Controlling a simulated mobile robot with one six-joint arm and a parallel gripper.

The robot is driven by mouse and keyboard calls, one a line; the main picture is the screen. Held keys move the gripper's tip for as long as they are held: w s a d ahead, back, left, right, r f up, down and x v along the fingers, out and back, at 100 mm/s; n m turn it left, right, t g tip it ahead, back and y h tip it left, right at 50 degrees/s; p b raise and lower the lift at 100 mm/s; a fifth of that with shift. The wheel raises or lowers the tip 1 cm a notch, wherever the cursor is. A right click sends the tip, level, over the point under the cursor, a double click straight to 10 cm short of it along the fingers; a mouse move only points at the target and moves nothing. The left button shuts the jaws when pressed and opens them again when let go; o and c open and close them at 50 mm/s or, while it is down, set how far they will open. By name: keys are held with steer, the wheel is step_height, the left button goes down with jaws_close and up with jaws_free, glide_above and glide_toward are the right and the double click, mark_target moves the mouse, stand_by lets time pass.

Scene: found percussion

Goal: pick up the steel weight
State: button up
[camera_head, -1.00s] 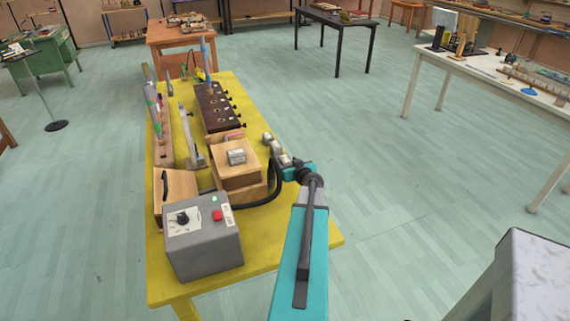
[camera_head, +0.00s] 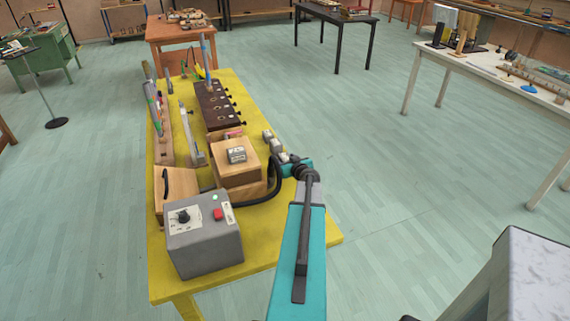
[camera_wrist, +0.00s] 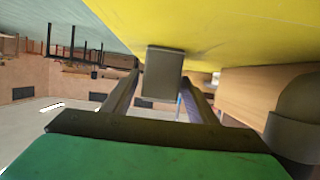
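A small grey block, which looks like the steel weight (camera_wrist: 162,72), stands between my finger tips in the wrist view, against the yellow table. My gripper (camera_wrist: 160,88) is open around it, with a visible gap on the left finger's side; the gap on the right is narrow. In the head view my gripper (camera_head: 286,160) is low at the table's right edge, at the near end of a short row of small grey blocks (camera_head: 275,147). My wrist partly hides the fingers and nearest block there, so contact cannot be told.
A grey control box (camera_head: 204,240) is nearer on the yellow table (camera_head: 275,257). Floor to the right is clear.

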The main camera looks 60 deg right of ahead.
mark_target(285, 156)
jaws_close()
steer(key=shift+r, duration=0.25)
steer(key=shift+r+b, duration=0.85)
steer(key=shift+r, duration=4)
